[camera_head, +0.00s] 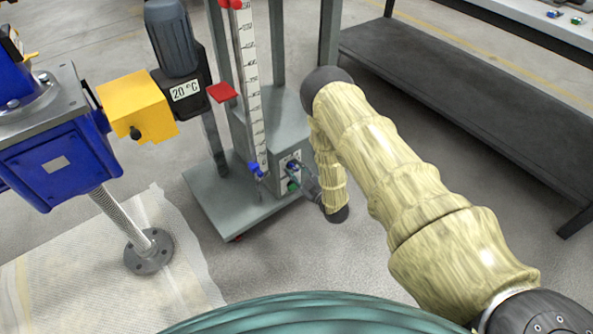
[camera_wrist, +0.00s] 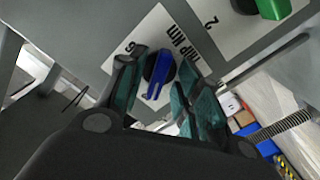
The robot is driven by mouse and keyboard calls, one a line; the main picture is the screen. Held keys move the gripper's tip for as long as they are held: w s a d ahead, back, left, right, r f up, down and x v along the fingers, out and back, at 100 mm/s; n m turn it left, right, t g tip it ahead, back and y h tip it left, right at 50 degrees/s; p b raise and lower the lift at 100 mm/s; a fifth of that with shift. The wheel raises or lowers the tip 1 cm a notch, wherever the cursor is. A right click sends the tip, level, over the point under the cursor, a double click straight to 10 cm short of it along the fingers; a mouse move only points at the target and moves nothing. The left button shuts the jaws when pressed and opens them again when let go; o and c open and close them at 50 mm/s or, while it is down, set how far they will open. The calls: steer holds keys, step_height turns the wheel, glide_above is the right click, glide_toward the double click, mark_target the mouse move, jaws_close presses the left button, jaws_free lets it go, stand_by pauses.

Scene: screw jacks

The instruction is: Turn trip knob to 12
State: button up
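The trip knob (camera_wrist: 161,75) has a blue handle on a black round base. It sits on a white plate (camera_wrist: 143,39) that seems to read "TRIP NM", upside down, with a digit like 6 or 9 at its left. In the wrist view my gripper (camera_wrist: 162,62) has its dark green fingers on either side of the knob, with gaps visible; contact cannot be told. The handle points down the picture between the fingers. In the head view my gripper (camera_head: 313,185) is at the panel of the grey stand, small and partly hidden by my arm.
A green knob (camera_wrist: 272,8) sits beside the trip knob, near a plate marked 2. The stand (camera_head: 225,203) carries a tall scale (camera_head: 252,90). A blue screw jack (camera_head: 55,160) with a yellow box (camera_head: 138,105) stands left. A dark bench (camera_head: 450,95) is right.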

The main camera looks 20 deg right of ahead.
steer(key=v, duration=1.2)
stand_by(0.4)
steer(key=s+a+f+m+g+h, duration=0.1)
steer(key=s+f+m+g+h, duration=0.3)
steer(key=s, duration=0.5)
steer(key=s+f+m+g+h, duration=0.1)
steer(key=s+f+m+g, duration=0.15)
steer(key=s+g, duration=0.45)
steer(key=s+a+r+m+g+h, duration=0.1)
steer(key=s+a+r+m+g, duration=0.15)
steer(key=s, duration=0.85)
steer(key=s+a+r+m+g, duration=0.1)
steer(key=s+r+m+g, duration=0.2)
steer(key=s, duration=0.7)
step_height(320, 180, up, 25)
steer(key=n+p, duration=0.1)
steer(key=p, duration=2.4)
steer(key=shift+d, duration=0.2)
